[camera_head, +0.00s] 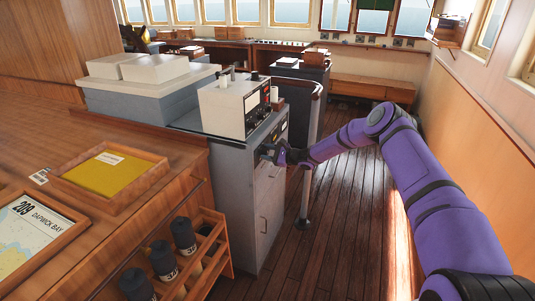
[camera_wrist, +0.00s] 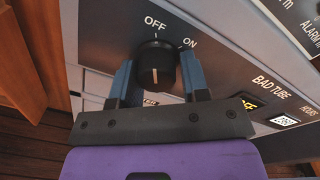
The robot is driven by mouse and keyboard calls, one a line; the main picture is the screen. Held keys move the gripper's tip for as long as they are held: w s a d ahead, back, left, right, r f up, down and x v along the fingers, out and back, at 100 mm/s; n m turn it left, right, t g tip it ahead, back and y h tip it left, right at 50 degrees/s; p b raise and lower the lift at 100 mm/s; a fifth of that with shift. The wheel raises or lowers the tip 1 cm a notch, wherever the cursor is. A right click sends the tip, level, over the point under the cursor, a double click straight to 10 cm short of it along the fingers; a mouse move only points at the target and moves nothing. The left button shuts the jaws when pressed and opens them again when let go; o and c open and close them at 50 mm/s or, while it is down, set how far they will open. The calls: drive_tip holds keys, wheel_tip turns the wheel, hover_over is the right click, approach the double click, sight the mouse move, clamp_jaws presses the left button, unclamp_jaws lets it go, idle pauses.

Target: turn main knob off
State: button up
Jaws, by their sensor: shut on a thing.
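The main knob (camera_wrist: 155,66) is a round black knob on a grey panel in the wrist view. The words OFF and ON stand above it, OFF to the upper left and ON to the upper right. A pale line shows on the knob's face. My gripper (camera_wrist: 156,80) has one blue-grey finger on each side of the knob and is shut on it. In the head view my gripper (camera_head: 268,152) is at the upper front of the grey cabinet (camera_head: 245,190); the knob is hidden there.
A white instrument box (camera_head: 222,108) stands on the cabinet. A grey post (camera_head: 303,200) with a rail stands just right of the cabinet. The plank floor on the right is clear.

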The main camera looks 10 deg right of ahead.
drive_tip(key=shift+s+a+f, duration=0.2)
drive_tip(key=shift+s+f, duration=0.05)
drive_tip(key=shift+f, duration=0.1)
drive_tip(key=o, duration=0.8)
drive_tip(key=shift+o, duration=0.2)
drive_tip(key=shift+r, duration=0.15)
drive_tip(key=shift+w+d, duration=0.1)
drive_tip(key=v, duration=1)
drive_tip(key=shift+s+d, duration=0.25)
drive_tip(key=shift+d, duration=0.05)
drive_tip(key=shift+r, duration=0.1)
